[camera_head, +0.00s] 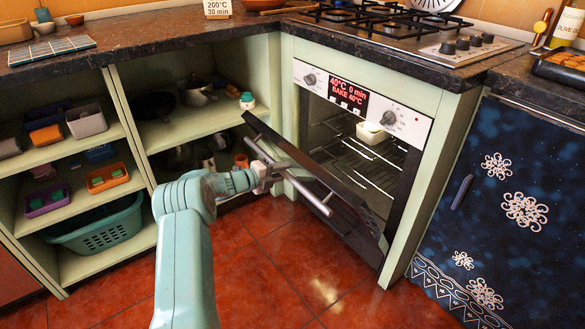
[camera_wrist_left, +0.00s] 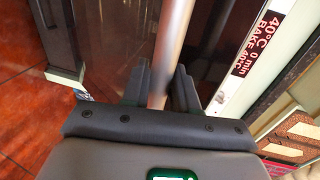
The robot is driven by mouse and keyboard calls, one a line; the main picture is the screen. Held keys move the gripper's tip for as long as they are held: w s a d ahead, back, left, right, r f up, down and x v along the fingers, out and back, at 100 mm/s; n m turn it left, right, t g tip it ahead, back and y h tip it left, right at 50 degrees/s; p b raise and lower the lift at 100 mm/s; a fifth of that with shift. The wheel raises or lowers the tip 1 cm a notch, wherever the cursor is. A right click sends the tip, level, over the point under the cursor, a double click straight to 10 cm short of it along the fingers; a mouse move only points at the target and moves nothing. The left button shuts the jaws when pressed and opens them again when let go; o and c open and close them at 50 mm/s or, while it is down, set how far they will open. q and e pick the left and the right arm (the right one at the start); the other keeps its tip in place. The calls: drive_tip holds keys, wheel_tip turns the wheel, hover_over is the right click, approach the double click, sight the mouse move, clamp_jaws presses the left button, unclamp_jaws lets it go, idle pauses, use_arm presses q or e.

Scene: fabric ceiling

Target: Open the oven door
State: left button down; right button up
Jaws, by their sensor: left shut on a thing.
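The oven (camera_head: 412,122) is built into the pale green counter, with a red display reading 40°C, 0 min, BAKE. Its dark door (camera_head: 345,200) is tilted partly open, and the racks inside show. A small pale dish (camera_head: 370,133) sits on a rack. The bar handle (camera_head: 312,196) runs along the door's outer side. My left gripper (camera_head: 270,172) is shut on the handle near its left end. In the left wrist view, the handle (camera_wrist_left: 174,40) passes between the two fingers (camera_wrist_left: 160,90). My right gripper is not in view.
Open shelves (camera_head: 190,122) with bins and pots stand to the left. A blue patterned cabinet door (camera_head: 500,200) is to the right. A gas hob (camera_head: 385,25) and a sign (camera_head: 217,9) are on the counter above. The red tiled floor (camera_head: 285,270) before the oven is clear.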

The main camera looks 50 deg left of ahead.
use_arm(q)
drive_tip(key=s+f+b, duration=0.3)
drive_tip(key=s+f, duration=0.3)
drive_tip(key=shift+s+a+f, duration=0.2)
drive_tip(key=shift+s+f, duration=0.05)
drive_tip(key=shift+f, duration=0.05)
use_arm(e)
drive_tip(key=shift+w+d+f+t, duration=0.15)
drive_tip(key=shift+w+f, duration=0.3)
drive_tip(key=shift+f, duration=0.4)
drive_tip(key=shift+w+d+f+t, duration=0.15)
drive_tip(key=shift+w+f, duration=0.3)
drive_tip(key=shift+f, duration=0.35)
use_arm(q)
drive_tip(key=c, duration=1)
unclamp_jaws()
drive_tip(key=shift+r, duration=0.1)
